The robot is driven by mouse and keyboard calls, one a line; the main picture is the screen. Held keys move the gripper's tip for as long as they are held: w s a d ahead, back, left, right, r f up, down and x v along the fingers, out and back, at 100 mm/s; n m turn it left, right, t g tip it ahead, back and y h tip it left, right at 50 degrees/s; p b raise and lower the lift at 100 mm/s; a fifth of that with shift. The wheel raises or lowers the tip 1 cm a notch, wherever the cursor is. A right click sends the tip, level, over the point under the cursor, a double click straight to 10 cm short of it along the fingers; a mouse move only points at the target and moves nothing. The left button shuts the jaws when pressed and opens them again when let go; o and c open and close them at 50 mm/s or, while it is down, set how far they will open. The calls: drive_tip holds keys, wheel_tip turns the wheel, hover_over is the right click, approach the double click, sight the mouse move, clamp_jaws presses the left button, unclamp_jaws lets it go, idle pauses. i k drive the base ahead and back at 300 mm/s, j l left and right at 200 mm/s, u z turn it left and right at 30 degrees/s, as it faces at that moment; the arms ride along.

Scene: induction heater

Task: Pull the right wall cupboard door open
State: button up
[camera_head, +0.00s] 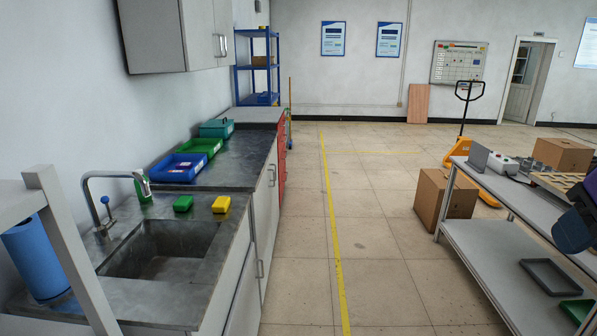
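The grey wall cupboard (155,38) hangs at the upper left above the counter, cut off by the top of the picture. Its front faces right and I see it at a steep slant. Two upright bar handles (222,45) sit close together at the seam between the doors. The right door (230,22) is the narrow far one, and both doors look shut. My gripper is not recognisable in this view. A dark blue and black part at the right edge may belong to my arm, well apart from the cupboard.
Below the cupboard runs a counter (235,160) with a sink (160,248), blue tray (178,168) and green tray (201,148). A grey frame (62,235) stands at the near left. A workbench (480,235) and cardboard box (440,197) are at right. The middle floor is clear.

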sight(223, 13)
drive_tip(key=i+j+z, duration=0.1)
drive_tip(key=i+z, duration=0.15)
drive_tip(key=i, duration=1.5)
drive_tip(key=i+u, duration=0.2)
drive_tip(key=i, duration=0.7)
drive_tip(key=i+l+u, duration=0.25)
drive_tip(key=i, duration=0.6)
drive_tip(key=i+u, duration=0.75)
drive_tip(key=i+l+u, duration=0.15)
drive_tip(key=i+u, duration=0.2)
drive_tip(key=i, duration=0.05)
